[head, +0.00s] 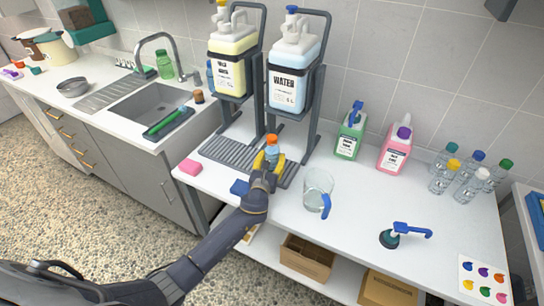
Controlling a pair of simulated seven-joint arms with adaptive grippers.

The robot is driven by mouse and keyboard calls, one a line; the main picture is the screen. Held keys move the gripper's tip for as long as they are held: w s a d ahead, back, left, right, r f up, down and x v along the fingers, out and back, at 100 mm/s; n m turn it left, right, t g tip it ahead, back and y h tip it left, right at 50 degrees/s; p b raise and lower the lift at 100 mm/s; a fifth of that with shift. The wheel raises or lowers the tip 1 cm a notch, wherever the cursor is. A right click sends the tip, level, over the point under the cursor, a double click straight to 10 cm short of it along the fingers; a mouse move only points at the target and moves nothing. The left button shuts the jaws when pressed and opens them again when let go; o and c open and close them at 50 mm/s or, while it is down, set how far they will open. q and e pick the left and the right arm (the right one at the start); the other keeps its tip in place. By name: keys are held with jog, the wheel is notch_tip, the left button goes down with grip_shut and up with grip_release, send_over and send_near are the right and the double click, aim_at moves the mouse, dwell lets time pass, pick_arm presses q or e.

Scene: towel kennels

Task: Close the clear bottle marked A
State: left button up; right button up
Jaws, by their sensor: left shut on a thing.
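My left gripper (269,161), with yellow fingertips, is shut on a small bottle (272,152) with a bluish body and an orange top. The bottle is upright at the grey slatted drip tray, below the water dispenser. I cannot tell whether it rests on the tray or whether its orange cap is fully seated. The fingers hide its lower part. Several clear bottles (465,190) with teal, yellow, blue, white and green tops stand at the right back of the counter. No letter A is legible on any bottle. My right gripper is not in view.
Yellow (232,55) and water (289,75) dispensers hang on dark stands behind the tray (222,152). A pink sponge (190,167) lies left. The front right counter is mostly free.

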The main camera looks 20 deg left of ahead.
pick_arm(q)
jog(key=shift+c, duration=1.2)
jog(key=shift+r, duration=0.1)
jog(key=shift+r, duration=0.1)
notch_tip(320, 180, up, 20)
jog(key=shift+f, duration=0.15)
